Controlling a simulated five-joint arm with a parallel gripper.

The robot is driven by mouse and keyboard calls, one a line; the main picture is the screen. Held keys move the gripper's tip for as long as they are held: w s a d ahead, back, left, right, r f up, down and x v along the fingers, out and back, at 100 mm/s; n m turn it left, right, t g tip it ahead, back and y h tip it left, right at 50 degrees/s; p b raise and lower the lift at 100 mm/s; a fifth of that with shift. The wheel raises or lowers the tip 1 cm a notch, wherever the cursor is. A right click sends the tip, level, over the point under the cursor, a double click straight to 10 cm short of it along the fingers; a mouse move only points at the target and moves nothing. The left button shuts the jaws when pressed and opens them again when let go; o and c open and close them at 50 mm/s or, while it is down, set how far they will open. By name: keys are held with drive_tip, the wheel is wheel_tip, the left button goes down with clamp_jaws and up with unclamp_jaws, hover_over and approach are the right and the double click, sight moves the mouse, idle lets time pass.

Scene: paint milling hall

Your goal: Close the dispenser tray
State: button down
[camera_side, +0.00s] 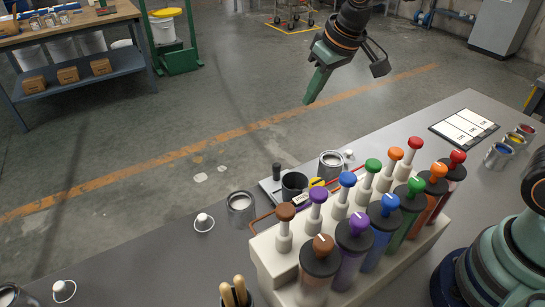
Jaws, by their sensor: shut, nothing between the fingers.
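The paint dispenser (262,262) is a cream block on the grey table. It carries two rows of canisters with brown, purple, blue, green, orange and red knobs. A flat grey tray (268,186) sticks out from behind its far long side, toward the table's far edge. A black cup (293,184) stands on it or right at it; the dispenser hides the tray's near part. My gripper (309,101) is green, shut and empty. It hangs in the air above and beyond the tray, touching nothing.
Open paint cans stand at the table's far edge, one left of the tray (241,207) and one right of it (331,165). A clipboard (465,129) and small colour cans (498,156) are at the right. Brush handles (234,293) stand at the front.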

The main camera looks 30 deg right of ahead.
sight(292, 177)
drive_tip(key=w+a+f+n, duration=0.1)
drive_tip(key=w+a+f, duration=0.5)
drive_tip(key=a+f, duration=0.15)
drive_tip(key=shift+g, duration=0.4)
drive_tip(key=shift+s+d+f, duration=0.15)
drive_tip(key=shift+s+f, duration=0.05)
drive_tip(key=shift+f, duration=1.4)
drive_tip(key=shift+s+d+f, duration=0.15)
drive_tip(key=shift+d+f, duration=0.05)
drive_tip(key=shift+f, duration=1.35)
drive_tip(key=shift+s+d+f, duration=0.15)
drive_tip(key=shift+s+f, duration=0.05)
drive_tip(key=shift+f, duration=1.4)
drive_tip(key=s, duration=0.8)
drive_tip(key=shift+s, duration=0.95)
drive_tip(key=shift+f, duration=0.1)
